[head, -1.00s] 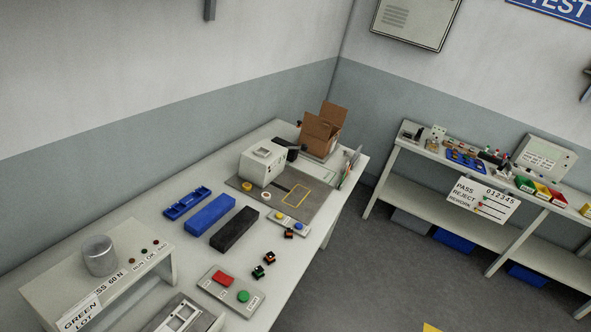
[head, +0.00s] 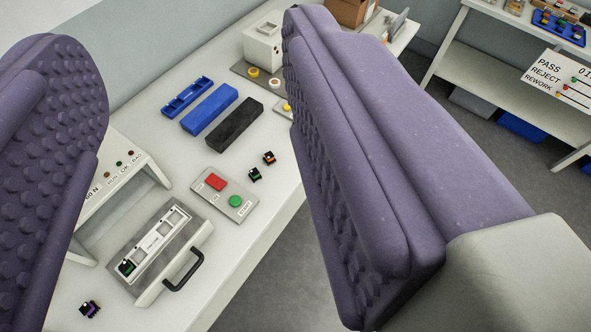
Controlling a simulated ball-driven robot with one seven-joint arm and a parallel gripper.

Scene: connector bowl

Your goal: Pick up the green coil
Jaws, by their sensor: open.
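A small black coil with green on it (head: 254,174) sits on the white bench, beside a similar coil with orange (head: 269,158). Another small part with green (head: 128,267) sits in the near slot of a grey fixture with a black handle (head: 150,285). My gripper (head: 190,50) is open, with its two purple, studded fingers wide apart and nothing between them. In the picture the loose green coil lies between the fingers, nearer the right one. It is apart from both.
A button panel with red and green buttons (head: 246,212) lies close by. A coil with purple (head: 90,309) sits at the near left. Blue (head: 208,108) and black (head: 236,124) blocks lie farther back. Behind the right finger is the bench edge, with floor beyond.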

